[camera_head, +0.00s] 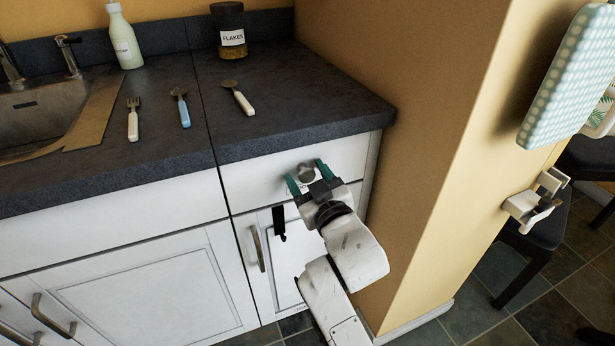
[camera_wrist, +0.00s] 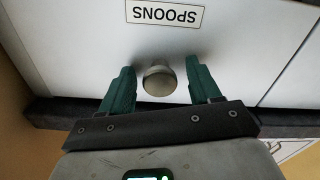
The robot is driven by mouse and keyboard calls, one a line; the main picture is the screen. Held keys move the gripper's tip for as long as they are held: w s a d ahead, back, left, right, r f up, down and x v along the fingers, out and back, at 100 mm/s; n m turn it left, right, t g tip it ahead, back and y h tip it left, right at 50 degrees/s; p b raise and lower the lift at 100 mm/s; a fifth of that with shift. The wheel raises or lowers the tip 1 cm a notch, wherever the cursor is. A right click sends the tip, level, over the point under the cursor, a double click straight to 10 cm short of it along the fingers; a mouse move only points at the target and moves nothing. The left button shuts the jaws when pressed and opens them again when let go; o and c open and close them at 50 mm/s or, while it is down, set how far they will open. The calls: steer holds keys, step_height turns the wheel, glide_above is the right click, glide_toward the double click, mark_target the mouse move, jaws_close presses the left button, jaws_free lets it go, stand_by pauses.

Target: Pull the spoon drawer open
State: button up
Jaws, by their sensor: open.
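The spoon drawer (camera_head: 256,183) is a white drawer front under the right end of the dark worktop, and it is shut. The wrist view shows its label reading SPOONS (camera_wrist: 165,13) and its round grey knob (camera_wrist: 159,80). My gripper (camera_head: 306,171) is open at the drawer front. In the wrist view its green fingers (camera_wrist: 158,85) stand on either side of the knob, with a gap on each side. How deep the fingertips reach past the knob is hard to tell.
A cupboard door with a handle (camera_head: 257,248) is below. A beige wall (camera_head: 410,120) stands close on the right.

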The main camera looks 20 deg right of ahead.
steer(key=shift+w, duration=0.2)
jaws_close()
stand_by(0.6)
